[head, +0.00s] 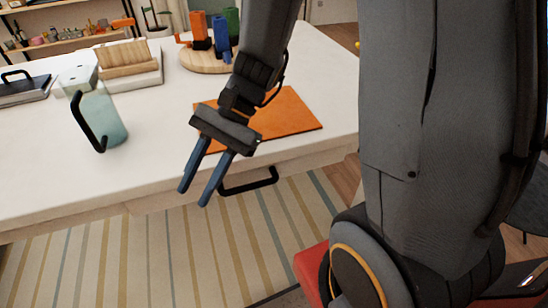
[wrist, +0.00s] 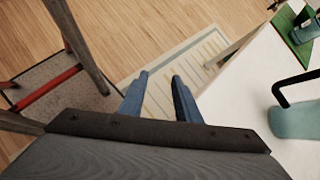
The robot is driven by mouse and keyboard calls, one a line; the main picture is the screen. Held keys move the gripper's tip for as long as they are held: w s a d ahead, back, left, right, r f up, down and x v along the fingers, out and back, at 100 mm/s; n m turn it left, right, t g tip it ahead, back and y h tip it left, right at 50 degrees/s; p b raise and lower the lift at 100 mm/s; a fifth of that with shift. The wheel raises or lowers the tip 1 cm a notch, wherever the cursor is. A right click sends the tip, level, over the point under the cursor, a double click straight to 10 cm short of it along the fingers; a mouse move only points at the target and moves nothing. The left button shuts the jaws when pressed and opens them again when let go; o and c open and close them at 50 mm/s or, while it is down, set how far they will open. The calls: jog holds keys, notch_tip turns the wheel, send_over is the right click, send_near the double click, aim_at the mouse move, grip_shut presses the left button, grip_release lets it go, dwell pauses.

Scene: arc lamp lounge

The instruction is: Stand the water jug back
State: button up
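The fingers also show in the wrist view (wrist: 160,75), over the floor.
An orange mat (head: 285,115) lies on the white table (head: 155,150) behind my gripper. A round wooden board (head: 200,61) holds orange, blue and green items. A tray with wooden pieces (head: 135,75) and a dark handled item (head: 22,88) stand behind the jug. A black handle (head: 250,182) juts from the table front.

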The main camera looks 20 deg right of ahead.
aim_at(276, 160)
jog(key=d+n+t+h, duration=0.1)
jog(key=d+n+h, duration=0.1)
jog(key=d, duration=0.3)
jog(key=w+d+f+n+t+h, duration=0.1)
jog(key=d+n+h, duration=0.2)
jog(key=d, duration=0.3)
jog(key=d+n+t+h, duration=0.2)
jog(key=d+n+h, duration=0.1)
jog(key=d, duration=0.3)
jog(key=shift+w+d+f+n, duration=0.1)
jog(key=shift+w+f+n, duration=0.3)
jog(key=shift+n, duration=0.3)
jog(key=shift+s, duration=0.2)
